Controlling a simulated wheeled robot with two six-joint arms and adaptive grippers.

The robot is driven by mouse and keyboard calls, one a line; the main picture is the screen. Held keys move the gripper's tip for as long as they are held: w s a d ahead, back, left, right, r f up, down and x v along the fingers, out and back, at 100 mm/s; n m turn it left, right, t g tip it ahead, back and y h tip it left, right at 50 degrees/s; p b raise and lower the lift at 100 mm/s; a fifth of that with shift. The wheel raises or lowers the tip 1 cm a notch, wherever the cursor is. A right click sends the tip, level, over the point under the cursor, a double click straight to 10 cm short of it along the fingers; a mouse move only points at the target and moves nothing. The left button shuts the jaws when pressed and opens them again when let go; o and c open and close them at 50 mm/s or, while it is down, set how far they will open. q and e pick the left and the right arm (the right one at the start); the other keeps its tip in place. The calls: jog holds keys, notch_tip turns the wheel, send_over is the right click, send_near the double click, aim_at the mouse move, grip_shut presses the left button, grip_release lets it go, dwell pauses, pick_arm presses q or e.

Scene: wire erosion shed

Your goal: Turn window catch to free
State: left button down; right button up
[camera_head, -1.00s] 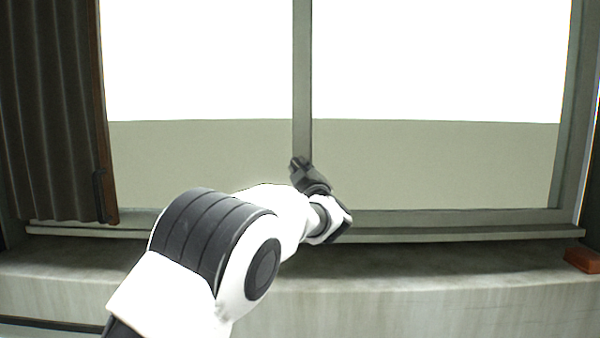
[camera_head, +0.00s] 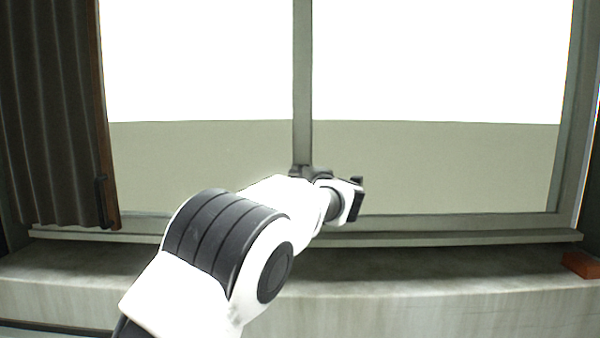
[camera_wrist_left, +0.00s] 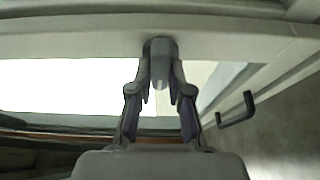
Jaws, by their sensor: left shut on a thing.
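The window catch (camera_wrist_left: 160,62) is a grey rounded knob or lever on the pale window frame bar in the left wrist view. My left gripper (camera_wrist_left: 162,90) has its two fingers on either side of it and is shut on it. In the head view my left gripper (camera_head: 308,172) is at the lower part of the central window post (camera_head: 303,80). There my wrist and fingers hide the catch. My right gripper is in neither view.
A concrete sill (camera_head: 430,270) runs below the window, with a red-brown block (camera_head: 580,264) at its right end. A dark ribbed shutter (camera_head: 50,110) with a wooden edge stands at left. A dark handle (camera_wrist_left: 237,108) shows right of my gripper in the wrist view.

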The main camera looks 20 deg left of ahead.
pick_arm(q)
jog(key=shift+r+n, duration=0.3)
jog(key=shift+r, duration=0.25)
jog(key=c, duration=1.1)
grip_release()
jog(key=shift+w+a+f, duration=0.1)
jog(key=shift+w+f, duration=0.05)
jog(key=shift+f, duration=0.25)
